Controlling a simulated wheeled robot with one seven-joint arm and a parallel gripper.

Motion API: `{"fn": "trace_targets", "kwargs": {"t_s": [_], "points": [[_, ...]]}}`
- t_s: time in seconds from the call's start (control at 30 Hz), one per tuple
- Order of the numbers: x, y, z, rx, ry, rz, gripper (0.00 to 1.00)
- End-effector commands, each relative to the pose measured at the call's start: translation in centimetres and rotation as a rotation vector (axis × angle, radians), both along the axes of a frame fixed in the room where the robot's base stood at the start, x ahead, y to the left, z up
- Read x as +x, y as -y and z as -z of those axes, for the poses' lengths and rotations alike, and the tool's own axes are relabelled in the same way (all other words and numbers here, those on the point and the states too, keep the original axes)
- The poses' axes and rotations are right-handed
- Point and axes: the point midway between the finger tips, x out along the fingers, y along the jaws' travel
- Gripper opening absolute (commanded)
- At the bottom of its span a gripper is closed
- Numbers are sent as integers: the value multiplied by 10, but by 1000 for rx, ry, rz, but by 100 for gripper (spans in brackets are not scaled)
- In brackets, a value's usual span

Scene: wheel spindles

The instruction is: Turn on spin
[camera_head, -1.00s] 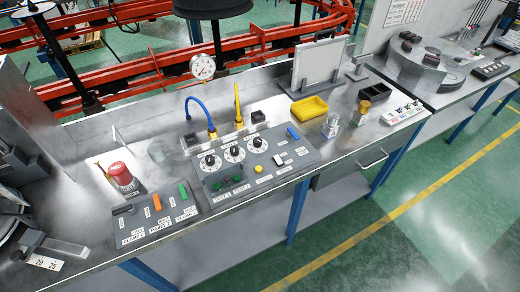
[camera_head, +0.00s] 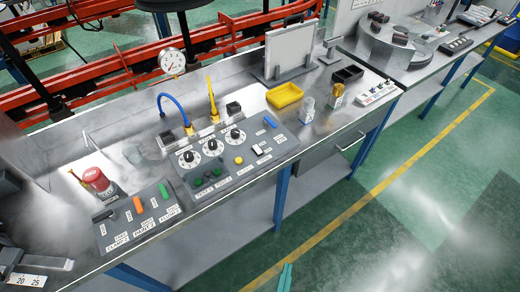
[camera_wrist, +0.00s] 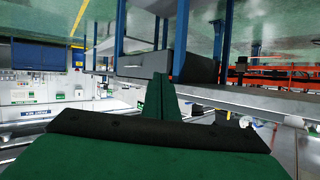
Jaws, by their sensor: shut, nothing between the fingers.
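The grey control panel (camera_head: 262,150) lies on the metal bench in the head view. It has white-ringed dials (camera_head: 211,144), two green buttons (camera_head: 198,182), a yellow button (camera_head: 239,160), a black-and-white switch (camera_head: 257,150) and a blue switch (camera_head: 270,122). I cannot read which control is labelled spin. A second panel (camera_head: 150,228) at left carries black, orange and green levers. My gripper (camera_head: 285,278) shows as teal tips at the bottom edge, in front of the bench and well away from both panels. In the wrist view its green fingers (camera_wrist: 160,97) are together and empty.
A red emergency button (camera_head: 96,179) stands left of the panels. Blue and yellow hoses rise behind the dials. A yellow tray (camera_head: 285,95), small bottles and a switch strip (camera_head: 376,93) sit at right. The green floor before the bench is open.

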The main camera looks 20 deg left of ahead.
Motion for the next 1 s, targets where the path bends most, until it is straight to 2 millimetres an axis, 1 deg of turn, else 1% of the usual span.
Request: {"fn": "trace_targets", "kwargs": {"t_s": [0.03,0.13,0.23,0.37,0.43,0.5,0.57,0.6,0.67,0.7,0.8,0.9,1.0], "points": [[21,-1,4,13,-1,-14,0],[54,-8,13,42,-18,-62,0],[89,-18,15,70,-25,-122,0],[133,-34,7,100,-16,-225,0],[157,-43,-2,113,-3,-290,0],[179,-52,-15,120,17,-358,0],[197,-60,-28,126,39,-421,0],[208,-65,-39,128,56,-465,0],[223,-73,-56,127,87,-533,0],[233,-78,-68,124,108,-579,0],[251,-88,-100,113,167,-689,0],[262,-95,-127,96,221,-779,0],[268,-99,-148,81,264,-846,0]]}}
